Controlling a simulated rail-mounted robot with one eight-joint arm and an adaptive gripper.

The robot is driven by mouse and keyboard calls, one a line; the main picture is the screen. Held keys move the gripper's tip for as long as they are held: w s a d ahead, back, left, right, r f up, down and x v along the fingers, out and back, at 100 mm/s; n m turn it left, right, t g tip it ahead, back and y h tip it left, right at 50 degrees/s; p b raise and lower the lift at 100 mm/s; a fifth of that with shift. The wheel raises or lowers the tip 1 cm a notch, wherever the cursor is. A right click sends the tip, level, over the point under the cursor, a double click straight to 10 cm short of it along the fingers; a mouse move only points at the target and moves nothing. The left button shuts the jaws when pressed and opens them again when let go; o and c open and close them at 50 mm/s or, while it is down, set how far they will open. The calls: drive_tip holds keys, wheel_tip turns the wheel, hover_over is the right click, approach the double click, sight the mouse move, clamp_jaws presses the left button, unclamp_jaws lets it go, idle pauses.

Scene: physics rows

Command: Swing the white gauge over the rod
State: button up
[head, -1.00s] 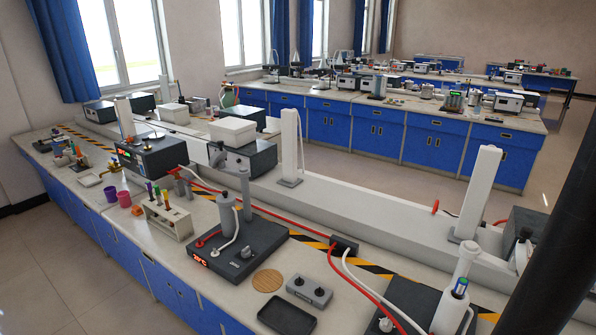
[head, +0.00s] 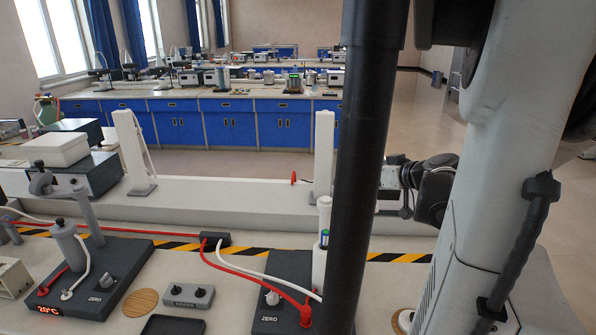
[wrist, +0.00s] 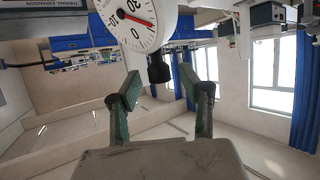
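The white gauge (wrist: 136,22) shows at the top of the wrist view, cut off by the frame edge. It has a round white dial with black numbers and a red needle. A short black part (wrist: 158,68) sticks out below it. My gripper (wrist: 160,80) is open, its two green-padded fingers apart on either side of that black part. I cannot tell whether either finger touches it. In the head view I cannot make out the gauge, and my arm and a dark column cover the right side. I cannot make out the rod for sure in either view.
A black base unit (head: 282,285) with a red and a white hose stands on the near bench. Left of it are a small grey box (head: 188,296) and another dark unit (head: 100,275). White posts (head: 132,150) rise behind. The floor aisle beyond is clear.

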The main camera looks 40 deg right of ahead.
drive_tip(key=shift+w+d+f, duration=0.1)
drive_tip(key=shift+w+f, duration=0.1)
drive_tip(key=shift+w, duration=0.2)
clamp_jaws()
